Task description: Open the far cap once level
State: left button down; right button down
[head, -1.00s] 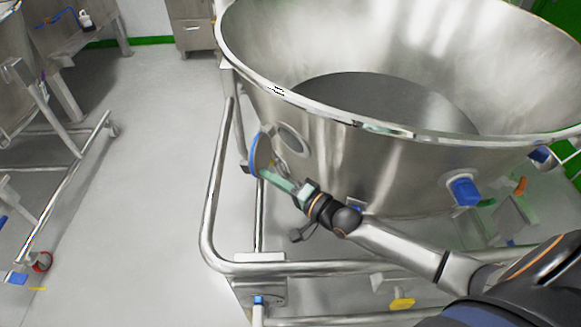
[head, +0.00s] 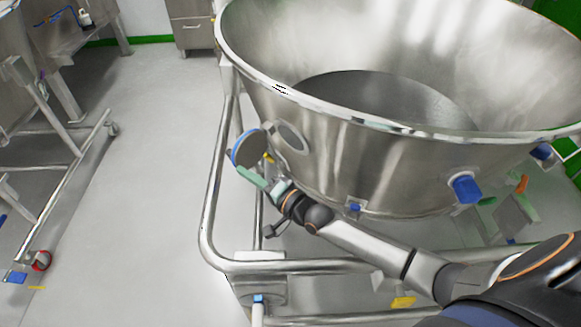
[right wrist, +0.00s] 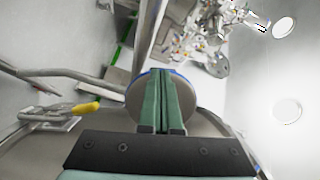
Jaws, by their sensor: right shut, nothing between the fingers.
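The far cap (head: 248,148) is a round grey disc with a blue rim on the left side of the steel bowl (head: 345,165). It stands swung out at an angle from the round port (head: 291,137) in the bowl's wall. My right gripper (head: 241,171) has green fingers, shut and empty, just below the cap's lower edge. In the right wrist view the shut fingers (right wrist: 161,74) lie in front of the cap (right wrist: 138,96) and hide its middle. I cannot tell whether they touch it. My left gripper is not in view.
A tubular steel frame (head: 212,190) runs around the bowl's left and front. Other blue caps (head: 466,190) sit on the bowl's front and right. A wheeled steel frame (head: 62,190) stands at the left. The floor (head: 150,170) between is clear.

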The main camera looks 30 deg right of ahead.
aim_at(236, 159)
dwell(0.3)
